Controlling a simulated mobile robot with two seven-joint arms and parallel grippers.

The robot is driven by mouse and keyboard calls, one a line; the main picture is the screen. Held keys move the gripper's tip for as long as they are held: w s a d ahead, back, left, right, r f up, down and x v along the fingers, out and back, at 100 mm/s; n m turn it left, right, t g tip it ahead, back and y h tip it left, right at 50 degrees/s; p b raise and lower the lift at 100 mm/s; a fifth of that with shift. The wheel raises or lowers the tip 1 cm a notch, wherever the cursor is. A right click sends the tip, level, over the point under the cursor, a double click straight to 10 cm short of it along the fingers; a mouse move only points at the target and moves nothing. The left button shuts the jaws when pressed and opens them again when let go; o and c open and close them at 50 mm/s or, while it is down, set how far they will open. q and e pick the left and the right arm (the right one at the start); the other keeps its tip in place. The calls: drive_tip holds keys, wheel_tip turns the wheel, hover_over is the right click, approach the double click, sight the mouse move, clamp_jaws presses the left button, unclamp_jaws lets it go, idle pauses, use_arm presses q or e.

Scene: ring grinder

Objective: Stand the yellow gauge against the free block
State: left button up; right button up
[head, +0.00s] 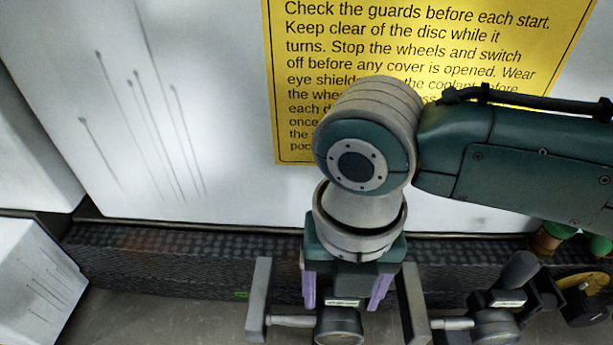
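A dark gauge with a yellow round part (583,284) is at the right edge, partly cut off. A dark gauge (338,325) with a round dial has its rod toward a grey upright block (258,300). A second such gauge (497,327) has its rod toward another grey upright block (412,305). My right gripper (345,295) points down by the first gauge, its purple fingers apart. I cannot tell whether they touch it. Which block is the free one cannot be told; the bottom edge cuts the scene off. My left gripper is out of view.
A pale machine wall (220,180) with a yellow notice (430,50) rises behind. A dark textured ledge (190,270) runs along its foot. Green and brass parts (548,240) stand at right. The grey surface at lower left (150,320) is clear.

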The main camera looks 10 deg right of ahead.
drive_tip(key=o, duration=0.3)
drive_tip(key=shift+o, duration=0.2)
wheel_tip(320, 180, up, 12)
drive_tip(key=shift+r+p, duration=0.2)
drive_tip(key=shift+p, duration=0.1)
drive_tip(key=s+a+f+m+t+y, duration=0.25)
drive_tip(key=s+a+m+y, duration=0.2)
drive_tip(key=m, duration=0.85)
drive_tip(key=s+d+f+m+t+h, duration=0.1)
drive_tip(key=s+d+m+h, duration=0.3)
drive_tip(key=d+m, duration=1)
drive_tip(key=s+f+m, duration=0.1)
drive_tip(key=s+m, duration=0.2)
drive_tip(key=m, duration=0.1)
drive_tip(key=shift+s+f, duration=0.15)
drive_tip(key=shift+s, duration=0.2)
